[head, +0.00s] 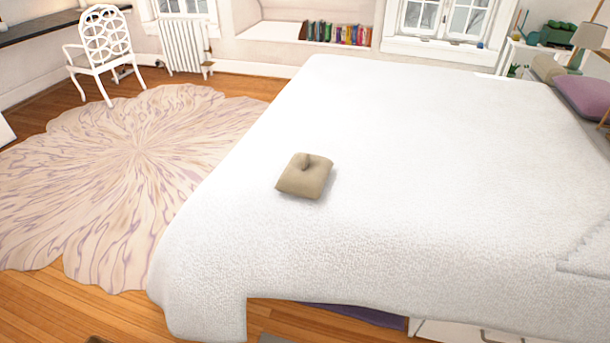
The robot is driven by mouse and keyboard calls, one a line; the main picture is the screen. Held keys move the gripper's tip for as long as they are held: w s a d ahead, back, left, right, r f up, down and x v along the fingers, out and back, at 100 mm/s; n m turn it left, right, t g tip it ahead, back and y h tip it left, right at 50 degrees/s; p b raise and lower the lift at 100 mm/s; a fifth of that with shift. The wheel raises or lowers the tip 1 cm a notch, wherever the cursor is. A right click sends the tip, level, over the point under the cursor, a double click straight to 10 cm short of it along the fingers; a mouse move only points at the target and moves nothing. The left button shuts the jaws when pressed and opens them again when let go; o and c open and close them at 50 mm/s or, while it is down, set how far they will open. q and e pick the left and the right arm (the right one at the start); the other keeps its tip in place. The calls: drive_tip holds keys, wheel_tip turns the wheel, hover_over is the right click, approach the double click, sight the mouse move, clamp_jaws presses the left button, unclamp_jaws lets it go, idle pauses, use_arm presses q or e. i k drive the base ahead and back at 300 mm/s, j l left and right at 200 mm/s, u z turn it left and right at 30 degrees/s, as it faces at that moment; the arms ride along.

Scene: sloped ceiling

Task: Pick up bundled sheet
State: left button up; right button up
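A small beige bundled sheet (303,179) lies on the white bed (430,150), left of the middle of its top and near its left edge. It is a squarish folded pad with a short knob standing up on its top. Neither of my grippers shows in the head view, so nothing is seen touching the bundle.
A round patterned rug (130,160) covers the wood floor left of the bed. A white chair (102,50) stands at the back left near a radiator (184,47). Pillows (583,97) lie at the bed's far right. The bed top around the bundle is clear.

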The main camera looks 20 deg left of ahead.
sight(306, 174)
drive_tip(key=i+j+z, duration=0.15)
drive_tip(key=i+j, duration=0.2)
drive_tip(key=i+j+z, duration=0.2)
drive_tip(key=j, duration=0.3)
drive_tip(key=i, duration=0.1)
